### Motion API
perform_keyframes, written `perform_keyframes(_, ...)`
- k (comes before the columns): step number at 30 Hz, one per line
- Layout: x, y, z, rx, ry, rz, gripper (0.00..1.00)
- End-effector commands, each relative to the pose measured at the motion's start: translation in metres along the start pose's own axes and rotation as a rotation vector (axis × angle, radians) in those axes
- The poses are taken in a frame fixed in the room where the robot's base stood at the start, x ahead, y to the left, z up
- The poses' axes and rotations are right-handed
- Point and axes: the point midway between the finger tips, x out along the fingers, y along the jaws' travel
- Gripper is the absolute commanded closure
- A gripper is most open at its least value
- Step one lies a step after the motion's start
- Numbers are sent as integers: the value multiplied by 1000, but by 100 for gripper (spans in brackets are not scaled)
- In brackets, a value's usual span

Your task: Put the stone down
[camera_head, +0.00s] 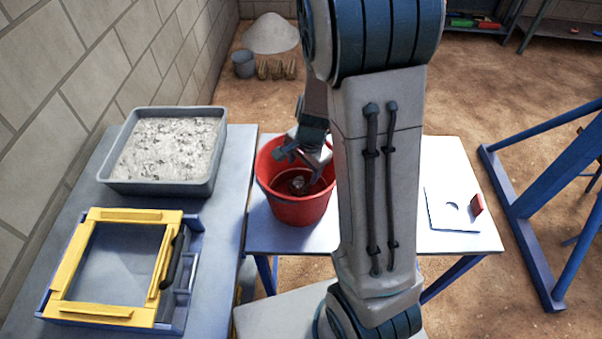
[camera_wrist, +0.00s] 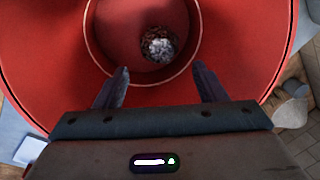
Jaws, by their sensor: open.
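The stone (camera_wrist: 159,46) is a small rough lump, pale grey on top and dark around its edge. It lies on the floor of the red bucket (camera_head: 296,205); in the head view the stone (camera_head: 298,184) shows as a small grey spot inside. The bucket (camera_wrist: 45,65) fills most of the wrist view. My gripper (camera_wrist: 161,78) is open and empty, its two dark fingers apart, with the stone beyond the fingertips and not touching them. In the head view my gripper (camera_head: 302,160) is at the bucket's mouth, partly hidden by my arm.
The bucket stands on a light table (camera_head: 455,170) with a white plate (camera_head: 448,212) at its right. On the left table are a grey tray of pale gravel (camera_head: 165,150) and a yellow-and-blue frame (camera_head: 72,262). A blue metal frame (camera_head: 540,200) stands at right.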

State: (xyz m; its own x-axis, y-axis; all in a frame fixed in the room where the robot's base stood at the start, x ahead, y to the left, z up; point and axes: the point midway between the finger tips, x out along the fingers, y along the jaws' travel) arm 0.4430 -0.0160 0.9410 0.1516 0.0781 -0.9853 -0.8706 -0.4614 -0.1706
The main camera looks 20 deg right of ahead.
Motion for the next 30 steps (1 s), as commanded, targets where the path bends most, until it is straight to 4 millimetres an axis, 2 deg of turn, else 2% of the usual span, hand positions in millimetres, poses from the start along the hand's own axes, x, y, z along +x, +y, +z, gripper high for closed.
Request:
perform_keyframes(1,-10,-1,0,-2,2,-3,36)
perform_keyframes(3,-19,-1,0,-3,1,-3,36)
perform_keyframes(10,-37,0,2,-18,-2,-6,36)
perform_keyframes(13,-53,1,9,-89,-8,-24,36)
perform_keyframes(17,-88,8,25,-263,-12,-60,36)
perform_keyframes(24,-154,40,58,-660,42,-89,36)
perform_keyframes(30,-190,73,77,-938,123,-58,36)
